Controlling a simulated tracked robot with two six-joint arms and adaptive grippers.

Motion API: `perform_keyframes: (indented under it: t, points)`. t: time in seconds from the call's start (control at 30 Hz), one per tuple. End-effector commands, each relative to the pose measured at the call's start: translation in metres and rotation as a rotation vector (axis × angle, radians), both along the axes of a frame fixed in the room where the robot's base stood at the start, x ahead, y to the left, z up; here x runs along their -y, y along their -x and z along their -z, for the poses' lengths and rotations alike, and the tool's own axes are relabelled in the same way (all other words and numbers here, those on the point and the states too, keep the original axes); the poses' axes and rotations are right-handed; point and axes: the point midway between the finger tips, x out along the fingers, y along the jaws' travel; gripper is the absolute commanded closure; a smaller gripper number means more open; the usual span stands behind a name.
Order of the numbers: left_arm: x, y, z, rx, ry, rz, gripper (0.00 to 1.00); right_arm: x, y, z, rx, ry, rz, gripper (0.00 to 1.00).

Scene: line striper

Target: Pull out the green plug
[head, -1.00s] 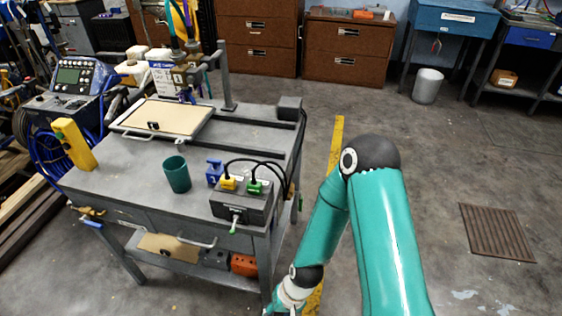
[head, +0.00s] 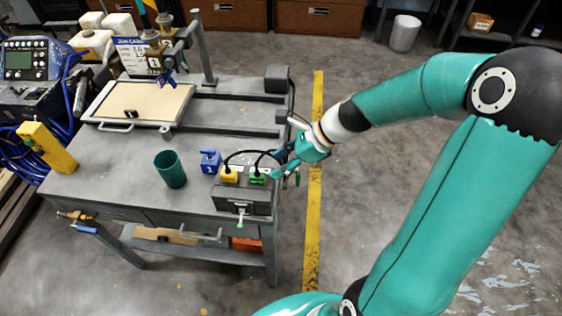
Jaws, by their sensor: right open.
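The green plug (head: 257,178) sits in the top of a dark socket box (head: 243,204) at the front right corner of the grey workbench, with a black cable arching from it. A yellow plug (head: 229,175) sits just left of it in the same box. My right gripper (head: 283,168) is just right of the green plug, pointing left toward it, at the bench's right edge. It is open; whether a finger touches the plug or cable I cannot tell. My left gripper is not in view.
A blue block (head: 210,161) and a teal cup (head: 170,169) stand left of the box. A green-tipped lever (head: 240,220) sticks out of the box front. A framed tan panel (head: 139,101) lies behind, and a yellow case (head: 47,147) stands at the left edge.

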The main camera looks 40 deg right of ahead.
Motion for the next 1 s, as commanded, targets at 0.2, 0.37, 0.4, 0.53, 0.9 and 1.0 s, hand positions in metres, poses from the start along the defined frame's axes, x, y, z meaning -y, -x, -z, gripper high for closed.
perform_keyframes:
  t: [0.2, 0.37, 0.4, 0.53, 0.9, 1.0]
  points:
    - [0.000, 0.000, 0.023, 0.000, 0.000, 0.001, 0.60, -0.007, -0.009, 0.025, 0.001, 0.001, 0.008, 0.52]
    - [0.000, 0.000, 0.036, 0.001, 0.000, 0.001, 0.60, -0.015, -0.018, 0.040, 0.000, 0.002, 0.009, 0.52]
    - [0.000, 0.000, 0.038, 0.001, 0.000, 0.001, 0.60, -0.017, -0.020, 0.042, 0.000, 0.001, 0.008, 0.52]
    - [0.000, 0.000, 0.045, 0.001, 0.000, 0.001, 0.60, -0.023, -0.027, 0.052, 0.000, 0.003, 0.008, 0.52]
    - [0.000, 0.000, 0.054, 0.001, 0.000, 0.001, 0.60, -0.030, -0.037, 0.065, 0.000, 0.003, 0.011, 0.52]
    - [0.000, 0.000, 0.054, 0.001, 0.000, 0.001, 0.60, -0.030, -0.037, 0.066, 0.000, 0.003, 0.013, 0.52]
